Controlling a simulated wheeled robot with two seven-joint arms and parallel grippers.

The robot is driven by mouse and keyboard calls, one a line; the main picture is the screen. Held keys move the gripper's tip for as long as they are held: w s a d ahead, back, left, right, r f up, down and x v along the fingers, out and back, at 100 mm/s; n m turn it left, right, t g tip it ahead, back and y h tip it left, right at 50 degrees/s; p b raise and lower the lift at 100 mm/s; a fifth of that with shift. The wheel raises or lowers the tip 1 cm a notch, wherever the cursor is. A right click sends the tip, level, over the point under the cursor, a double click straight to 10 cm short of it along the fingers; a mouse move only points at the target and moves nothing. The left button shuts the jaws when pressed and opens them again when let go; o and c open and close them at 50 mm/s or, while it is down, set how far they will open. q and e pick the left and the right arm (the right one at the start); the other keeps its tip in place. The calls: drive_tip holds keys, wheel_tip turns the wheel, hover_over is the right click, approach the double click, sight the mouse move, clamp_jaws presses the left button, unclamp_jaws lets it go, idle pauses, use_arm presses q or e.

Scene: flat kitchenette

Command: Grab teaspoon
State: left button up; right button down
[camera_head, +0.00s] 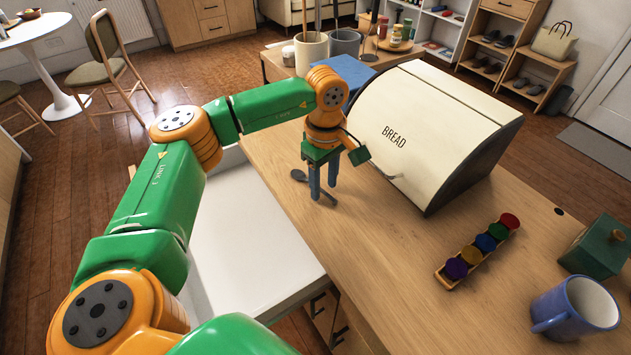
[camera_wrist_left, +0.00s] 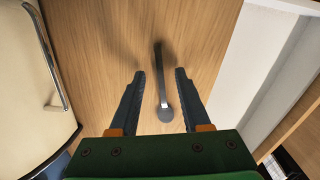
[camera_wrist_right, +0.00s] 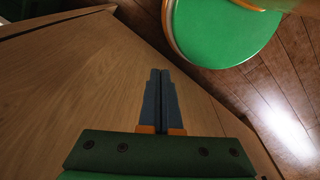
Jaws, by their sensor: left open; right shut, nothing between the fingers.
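A dark grey teaspoon (camera_head: 299,175) lies on the wooden counter in front of the bread box, near the counter's left edge. In the left wrist view the teaspoon (camera_wrist_left: 162,90) runs lengthwise between the fingers, its round end toward the gripper. My left gripper (camera_head: 322,194) points down over the teaspoon, its blue fingers open on either side; it also shows in the left wrist view (camera_wrist_left: 159,75). I cannot tell how far the fingertips are above the counter. My right gripper (camera_wrist_right: 160,75) is shut and empty over bare wood, and is not seen in the head view.
The cream bread box (camera_head: 400,105) stands just right of the left gripper. A rack of coloured capsules (camera_head: 462,267), a blue mug (camera_head: 575,308) and a green box (camera_head: 598,250) stand at right. A white open drawer (camera_head: 245,240) is left of the counter.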

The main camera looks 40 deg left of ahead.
use_arm(q)
drive_tip(key=shift+f, duration=0.4)
clamp_jaws()
drive_tip(key=shift+r, duration=0.1)
